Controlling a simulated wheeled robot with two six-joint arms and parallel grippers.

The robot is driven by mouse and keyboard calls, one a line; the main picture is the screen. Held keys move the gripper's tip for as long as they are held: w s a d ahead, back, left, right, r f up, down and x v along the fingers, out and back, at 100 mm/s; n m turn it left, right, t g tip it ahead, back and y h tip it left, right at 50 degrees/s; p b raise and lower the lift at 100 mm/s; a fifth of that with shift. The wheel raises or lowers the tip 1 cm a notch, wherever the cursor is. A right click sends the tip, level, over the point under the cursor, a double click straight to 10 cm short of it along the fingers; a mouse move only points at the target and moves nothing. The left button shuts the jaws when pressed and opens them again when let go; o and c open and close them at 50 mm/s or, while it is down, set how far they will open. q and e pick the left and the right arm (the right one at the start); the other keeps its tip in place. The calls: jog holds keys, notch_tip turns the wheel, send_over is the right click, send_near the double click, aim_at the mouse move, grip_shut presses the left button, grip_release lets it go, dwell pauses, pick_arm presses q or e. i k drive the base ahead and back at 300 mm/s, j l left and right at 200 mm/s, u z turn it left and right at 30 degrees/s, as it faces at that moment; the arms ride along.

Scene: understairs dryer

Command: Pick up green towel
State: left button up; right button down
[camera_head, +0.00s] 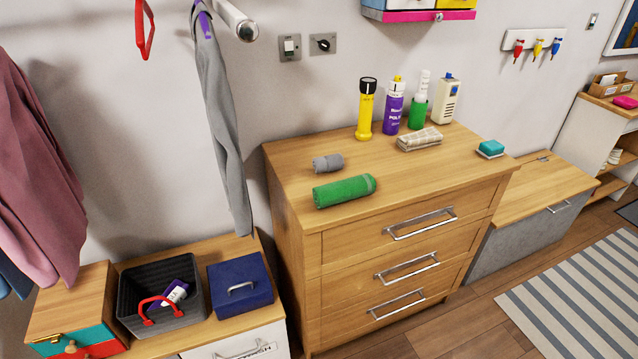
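A rolled green towel (344,191) lies on the front left part of the top of a wooden chest of drawers (300,182). A smaller rolled grey cloth (327,163) lies just behind it, apart from it. Neither of my grippers shows in the head view.
A yellow torch (365,110), a purple spray can (393,106), other bottles and a folded cloth (419,139) stand behind the towel to the right. A blue sponge (491,149) lies near the right edge. A low cabinet left holds a dark basket (128,300) and blue box (239,285).

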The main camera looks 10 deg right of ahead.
aim_at(344, 191)
jog(key=i+l+u, duration=0.3)
jog(key=l, duration=0.95)
jog(key=l+u, duration=0.35)
jog(key=l, duration=0.85)
